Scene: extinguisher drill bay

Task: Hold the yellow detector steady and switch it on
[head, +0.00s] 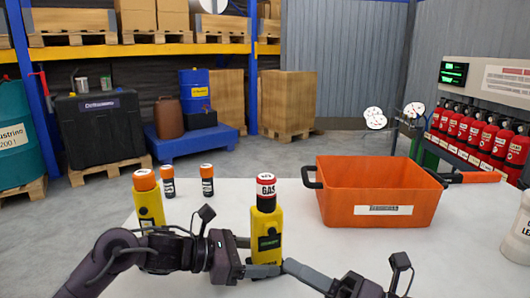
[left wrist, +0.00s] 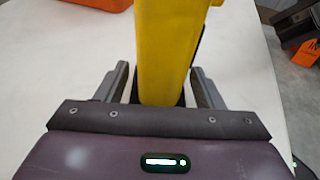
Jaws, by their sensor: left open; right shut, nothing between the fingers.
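A yellow detector (head: 267,232) with a red and white cap marked GAS stands upright on the white table in front of me. My left gripper (head: 262,270) is low at its front. In the left wrist view the yellow body (left wrist: 163,50) stands between the two open fingers, with gaps visible beside it. My right gripper (head: 288,266) is shut and empty, its tip close to the detector's lower right side; I cannot tell whether it touches. The detector's base is partly hidden by the grippers, and no switch is clearly visible.
Another yellow body with an orange cap (head: 146,182) stands at the left, partly behind my left arm. Two small orange-capped black canisters (head: 207,182) stand behind it. An orange bin (head: 375,190) takes up the table's right side. A white bottle (head: 519,235) is at the right edge.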

